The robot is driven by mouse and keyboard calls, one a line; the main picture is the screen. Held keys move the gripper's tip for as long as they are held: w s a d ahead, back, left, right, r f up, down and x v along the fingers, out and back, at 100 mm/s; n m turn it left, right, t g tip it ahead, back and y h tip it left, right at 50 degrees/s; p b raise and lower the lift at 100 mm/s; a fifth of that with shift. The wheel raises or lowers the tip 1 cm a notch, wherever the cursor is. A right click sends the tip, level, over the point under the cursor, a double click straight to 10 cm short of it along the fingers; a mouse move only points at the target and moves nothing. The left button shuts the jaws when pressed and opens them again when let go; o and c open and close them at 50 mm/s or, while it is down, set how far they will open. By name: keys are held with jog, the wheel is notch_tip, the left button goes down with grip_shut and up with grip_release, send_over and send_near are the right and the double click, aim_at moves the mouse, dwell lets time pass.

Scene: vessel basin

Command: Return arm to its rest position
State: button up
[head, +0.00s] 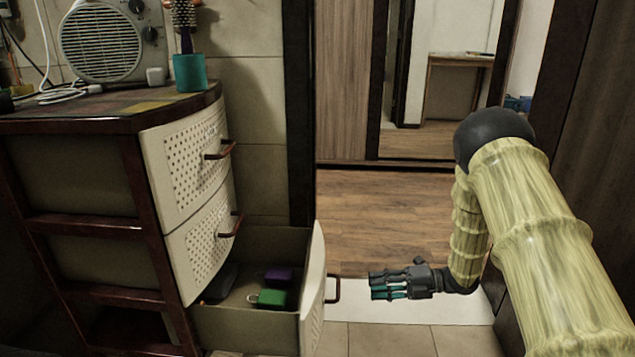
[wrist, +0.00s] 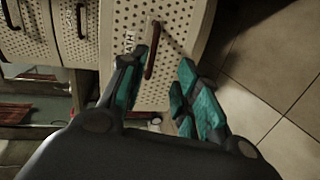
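My arm (head: 545,235) reaches in from the right of the head view, bent at a dark joint, with its lower part hanging down. My gripper (head: 373,284) points left at the end of it. In the wrist view my gripper (wrist: 163,64) has its teal fingers apart with nothing held. The open bottom drawer (head: 245,333) is in front of the fingertips. Its brown handle (head: 333,290) is a short gap away from them in the head view. In the wrist view the handle (wrist: 153,50) shows beyond the gap between the fingers.
The drawer holds a green item (head: 273,298), a purple item (head: 279,276) and a dark item. The cabinet (head: 130,170) stands left, with a fan heater (head: 102,42) and a brush in a teal cup (head: 190,73) on top. Floor is clear between drawer and mirror (head: 440,75).

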jog(key=s+a+f+m+t+h+p, duration=0.1)
jog(key=s+f+m+t+h, duration=0.1)
jog(key=s+f+m+h, duration=0.65)
jog(key=s+a+f+m+t+h, duration=0.15)
jog(key=s+f+m, duration=0.45)
jog(key=f+m, duration=0.65)
jog(key=s+d+f+m+g+h+p, duration=0.1)
jog(key=s+f+m+g+h, duration=0.35)
jog(key=s, duration=1.15)
jog(key=s+d+r+m+g+h, duration=0.1)
jog(key=s+r+m+g, duration=0.1)
jog(key=s+m, duration=0.95)
jog(key=s+r+n+p, duration=0.3)
jog(key=r+p, duration=3.4)
jog(key=shift+s+d+n+p, duration=0.15)
jog(key=shift+s+n+p, duration=0.05)
jog(key=shift+n+p, duration=0.2)
jog(key=shift+f, duration=0.1)
